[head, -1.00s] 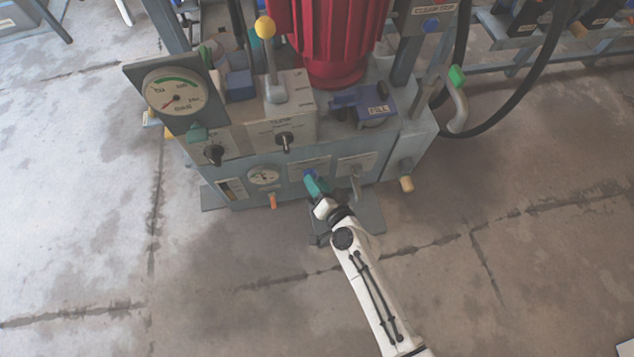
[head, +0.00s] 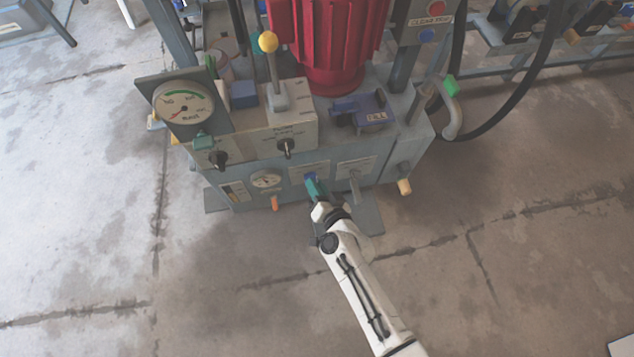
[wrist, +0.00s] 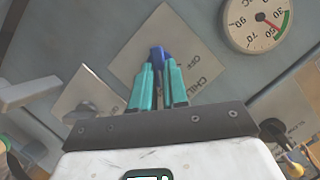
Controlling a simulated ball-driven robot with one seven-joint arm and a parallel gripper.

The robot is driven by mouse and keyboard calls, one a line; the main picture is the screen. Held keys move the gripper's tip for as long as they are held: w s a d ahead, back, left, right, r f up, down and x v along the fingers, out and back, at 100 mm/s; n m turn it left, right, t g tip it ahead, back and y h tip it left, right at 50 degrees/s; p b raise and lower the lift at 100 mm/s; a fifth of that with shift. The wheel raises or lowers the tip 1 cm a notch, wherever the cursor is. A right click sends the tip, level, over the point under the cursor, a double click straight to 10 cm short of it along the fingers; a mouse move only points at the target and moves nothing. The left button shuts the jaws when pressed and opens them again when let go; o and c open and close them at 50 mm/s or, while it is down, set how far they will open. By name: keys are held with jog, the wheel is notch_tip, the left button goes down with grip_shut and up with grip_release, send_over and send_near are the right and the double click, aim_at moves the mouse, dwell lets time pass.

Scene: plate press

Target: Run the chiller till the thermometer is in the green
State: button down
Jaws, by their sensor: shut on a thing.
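My gripper (wrist: 157,88) has teal fingers shut on the blue chiller knob (wrist: 157,54), at a pale label plate (wrist: 191,48) reading OFF and CHILL. The fingers hide most of the knob, so its exact setting is unclear. In the head view my gripper (head: 316,189) reaches the front panel of the grey machine from below. The thermometer (head: 266,180) is the small round white dial left of it. In the wrist view the thermometer (wrist: 243,22) is at the upper right, with a green arc on its right side. Its red needle points towards the arc's lower part; whether inside is unclear.
A larger gauge (head: 184,106) stands on the machine's left. A grey lever (head: 354,184) is close right of my gripper. The floor in front is clear.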

jog(key=shift+s+a+f+n+t+h+p, duration=0.1)
jog(key=shift+a+n+t+h+p, duration=0.4)
jog(key=shift+n+h, duration=1)
jog(key=shift+s+a+r+n+t+h+p, duration=0.1)
jog(key=shift+n+t+h+p, duration=0.2)
jog(key=shift+n+h+p, duration=1.2)
jog(key=shift+s+a+f+n+t+h+b, duration=0.1)
jog(key=shift+a+n+t+h, duration=0.3)
jog(key=shift+n, duration=2)
jog(key=shift+d+h, duration=0.15)
jog(key=shift+h, duration=0.15)
jog(key=c, duration=1.1)
grip_release()
jog(key=shift+c, duration=0.2)
